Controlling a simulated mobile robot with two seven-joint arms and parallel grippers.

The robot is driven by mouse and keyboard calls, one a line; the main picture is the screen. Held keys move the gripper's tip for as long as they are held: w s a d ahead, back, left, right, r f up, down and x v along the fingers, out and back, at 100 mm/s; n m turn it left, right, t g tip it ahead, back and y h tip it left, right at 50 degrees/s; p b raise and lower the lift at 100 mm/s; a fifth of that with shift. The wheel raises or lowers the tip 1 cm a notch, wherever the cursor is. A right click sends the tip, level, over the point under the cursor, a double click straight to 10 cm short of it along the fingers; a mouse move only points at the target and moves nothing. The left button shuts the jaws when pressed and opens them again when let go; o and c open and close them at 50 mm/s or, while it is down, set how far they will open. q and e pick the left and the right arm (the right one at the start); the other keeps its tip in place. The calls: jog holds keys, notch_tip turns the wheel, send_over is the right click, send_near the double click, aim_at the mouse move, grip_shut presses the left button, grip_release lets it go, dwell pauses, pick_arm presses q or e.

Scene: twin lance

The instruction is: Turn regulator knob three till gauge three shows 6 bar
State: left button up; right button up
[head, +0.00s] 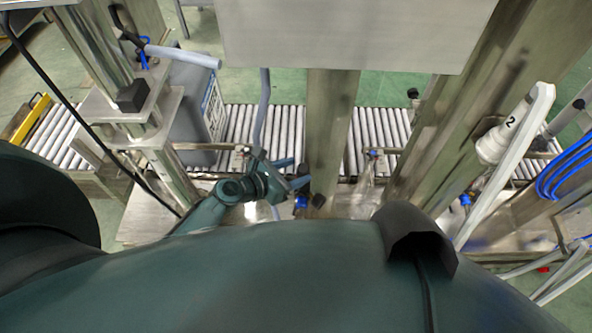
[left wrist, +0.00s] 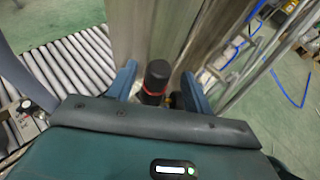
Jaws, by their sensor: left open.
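My left gripper (head: 297,173) is open in the middle of the head view, close to a metal post. In the left wrist view its two blue-green fingers (left wrist: 160,90) stand apart on either side of a black knob (left wrist: 157,74) with a red ring at its base. I see no number on this knob and cannot tell whether a finger touches it. No gauge face can be read in either view. My right gripper is not in view.
A roller conveyor (head: 240,124) runs across behind the posts, with a grey container (head: 190,115) on it at left. A metal panel (head: 350,30) hangs at the top. A white lance (head: 507,160) marked 2 stands at right. Blue hoses (head: 568,170) hang at far right.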

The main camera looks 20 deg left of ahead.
pick_arm(q)
jog(key=shift+w+d+f, duration=0.2)
jog(key=shift+w+d, duration=0.1)
jog(key=shift+w, duration=0.05)
